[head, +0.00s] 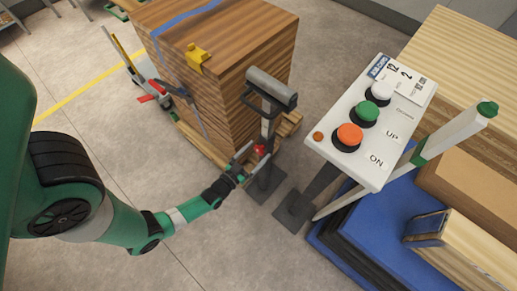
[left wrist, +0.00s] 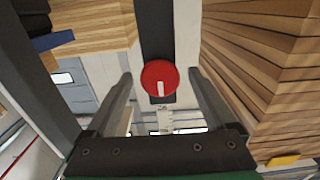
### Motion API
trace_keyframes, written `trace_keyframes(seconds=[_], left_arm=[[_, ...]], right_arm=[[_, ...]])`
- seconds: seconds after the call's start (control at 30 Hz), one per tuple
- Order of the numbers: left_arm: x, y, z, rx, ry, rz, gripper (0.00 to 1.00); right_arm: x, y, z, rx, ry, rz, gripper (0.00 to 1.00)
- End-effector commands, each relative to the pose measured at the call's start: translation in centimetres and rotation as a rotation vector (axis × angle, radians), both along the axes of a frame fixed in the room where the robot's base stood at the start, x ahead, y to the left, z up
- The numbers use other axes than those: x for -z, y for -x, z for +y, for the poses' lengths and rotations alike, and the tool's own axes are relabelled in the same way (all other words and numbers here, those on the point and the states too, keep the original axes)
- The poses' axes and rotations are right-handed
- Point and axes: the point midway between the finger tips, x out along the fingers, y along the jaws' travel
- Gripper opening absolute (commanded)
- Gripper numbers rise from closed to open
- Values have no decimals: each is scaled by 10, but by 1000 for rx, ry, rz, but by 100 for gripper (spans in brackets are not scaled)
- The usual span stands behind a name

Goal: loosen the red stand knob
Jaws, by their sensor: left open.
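The red stand knob (head: 260,149) is a small red piece on the dark post of a stand (head: 267,126) with a grey bar-shaped head. In the left wrist view the knob (left wrist: 160,78) is a round red disc with a white mark, in front of the dark post (left wrist: 157,30). My left gripper (head: 248,160) is open at the stand. In the left wrist view its fingers (left wrist: 160,82) lie on either side of the knob, with a gap on both sides. My right gripper does not show.
A strapped wood stack (head: 215,75) stands close behind the stand. A control box (head: 370,120) with white, green and orange buttons is on a post to the right. A white-green pole (head: 450,135) and blue block (head: 375,225) are further right. Grey floor is clear in front.

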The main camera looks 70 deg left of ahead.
Motion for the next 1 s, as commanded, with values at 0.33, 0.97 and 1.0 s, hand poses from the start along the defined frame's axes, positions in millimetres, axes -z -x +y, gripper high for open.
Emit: trace_keyframes(seconds=[0.33, 0.97, 1.0], left_arm=[[0, 0, 0, 0, 0, 0, 49], [0, 0, 0, 0, 52, -31, 4], [0, 0, 0, 0, 68, -41, 4]], right_arm=[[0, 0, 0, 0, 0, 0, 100], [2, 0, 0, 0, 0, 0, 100], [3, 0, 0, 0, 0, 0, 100]])
